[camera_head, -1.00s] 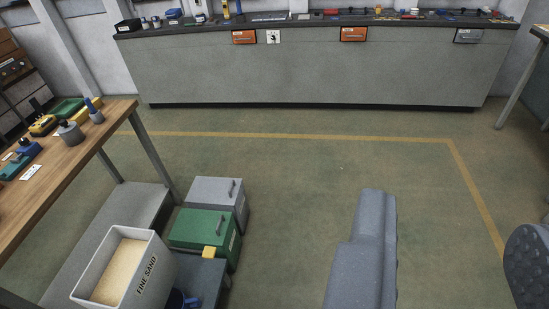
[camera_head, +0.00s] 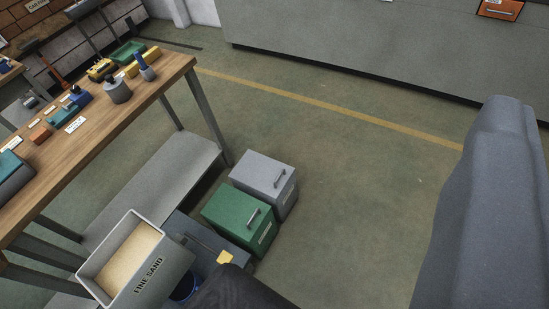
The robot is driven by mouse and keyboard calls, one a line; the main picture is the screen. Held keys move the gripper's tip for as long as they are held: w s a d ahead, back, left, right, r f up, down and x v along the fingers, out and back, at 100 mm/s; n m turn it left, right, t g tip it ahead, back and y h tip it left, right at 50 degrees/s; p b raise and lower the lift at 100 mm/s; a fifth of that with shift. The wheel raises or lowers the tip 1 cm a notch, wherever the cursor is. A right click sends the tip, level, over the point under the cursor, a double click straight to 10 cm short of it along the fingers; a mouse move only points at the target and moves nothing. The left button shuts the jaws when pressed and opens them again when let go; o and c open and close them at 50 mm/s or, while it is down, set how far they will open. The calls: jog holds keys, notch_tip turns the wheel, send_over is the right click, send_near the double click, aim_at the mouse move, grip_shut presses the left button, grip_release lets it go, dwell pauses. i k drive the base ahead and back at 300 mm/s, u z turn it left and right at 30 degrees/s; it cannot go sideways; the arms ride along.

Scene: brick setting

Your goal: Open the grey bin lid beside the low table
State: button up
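The grey bin (camera_head: 266,182) stands on the floor near the middle of the view. Its flat lid (camera_head: 262,172) lies shut and carries a small metal handle (camera_head: 280,178). A green bin (camera_head: 238,217) with a similar handle stands right in front of it. A low dark table (camera_head: 200,236) is beside the bins, at their near left. My gripper's fingers are not in view. A thick grey arm part of mine fills the right side, and a dark shape shows at the bottom edge.
A wooden workbench (camera_head: 130,93) with tools is at the left. A long grey counter (camera_head: 350,40) stands at the back. The floor right of the bins is clear.

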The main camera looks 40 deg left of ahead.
aim_at(269, 176)
jog(key=u, duration=0.35)
jog(key=i, duration=1.15)
jog(key=u, duration=0.5)
